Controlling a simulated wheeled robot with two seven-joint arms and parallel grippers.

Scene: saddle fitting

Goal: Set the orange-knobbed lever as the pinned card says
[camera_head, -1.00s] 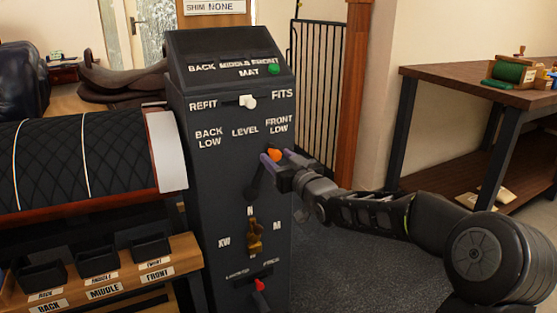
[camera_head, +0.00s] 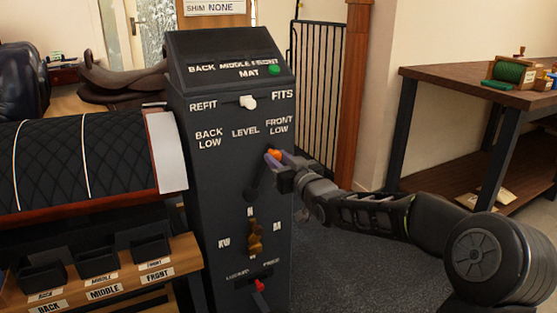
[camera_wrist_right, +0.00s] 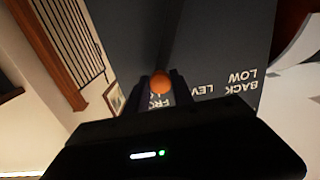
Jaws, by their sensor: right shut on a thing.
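The orange-knobbed lever (camera_head: 273,154) is on the dark upright panel (camera_head: 233,165). Its dark arm leans up and right, with the knob just below the FRONT LOW label (camera_head: 278,125). LEVEL and BACK LOW are further left. My right gripper (camera_head: 275,158) comes in from the right and is shut on the orange knob. In the right wrist view the knob (camera_wrist_right: 160,82) sits between the fingertips. A card (camera_head: 214,7) at the top edge reads SHIM NONE; its upper part is cut off. My left gripper is out of view.
The panel also has a white knob (camera_head: 248,102), a green button (camera_head: 274,69), a brass-coloured handle (camera_head: 254,236) and a red-tipped lever (camera_head: 259,285). A quilted padded drum (camera_head: 60,165) stands left, above labelled bins (camera_head: 97,262). A workbench (camera_head: 470,78) stands at right.

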